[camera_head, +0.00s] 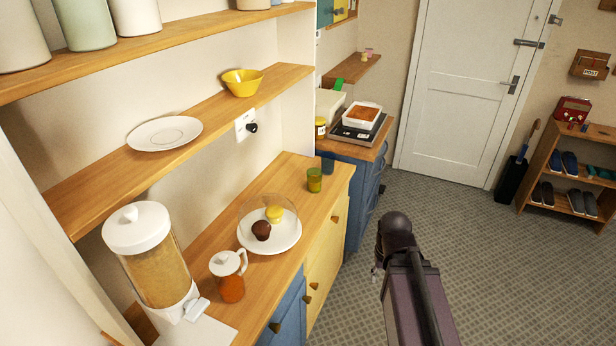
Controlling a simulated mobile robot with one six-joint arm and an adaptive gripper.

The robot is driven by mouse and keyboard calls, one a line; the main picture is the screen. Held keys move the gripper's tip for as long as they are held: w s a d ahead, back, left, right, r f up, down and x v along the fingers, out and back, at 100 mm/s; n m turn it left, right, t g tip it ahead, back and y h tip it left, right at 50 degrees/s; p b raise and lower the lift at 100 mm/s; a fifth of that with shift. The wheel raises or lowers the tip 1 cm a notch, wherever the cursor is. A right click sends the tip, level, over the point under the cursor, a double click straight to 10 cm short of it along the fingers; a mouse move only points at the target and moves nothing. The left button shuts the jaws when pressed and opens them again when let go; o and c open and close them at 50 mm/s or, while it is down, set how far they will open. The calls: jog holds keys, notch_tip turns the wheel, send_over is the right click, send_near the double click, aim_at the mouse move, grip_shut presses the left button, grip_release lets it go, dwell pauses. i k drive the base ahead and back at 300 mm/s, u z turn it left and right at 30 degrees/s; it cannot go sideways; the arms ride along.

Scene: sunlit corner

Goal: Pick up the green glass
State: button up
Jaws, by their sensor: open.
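The green glass (314,180) is a small tumbler standing upright near the far right end of the wooden counter (285,195). It looks olive green, with a yellower lower part. A dark blue glass (327,163) stands just behind it. My arm is at the lower right, over the floor. Only a small part of my gripper (377,270) shows at the left of the arm's rounded end; the rest is hidden behind the arm. It is open and apart from the glass, in front of the counter and to the right.
A glass dome covers a white plate (270,247) with a muffin and a yellow item, left of the glass. A jug (229,280) and a cereal dispenser (150,260) stand nearer. A shelf (205,130) overhangs the counter's back. The patterned floor is open at right.

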aim_at(314, 183)
jog(key=z, duration=0.05)
jog(key=i, duration=1)
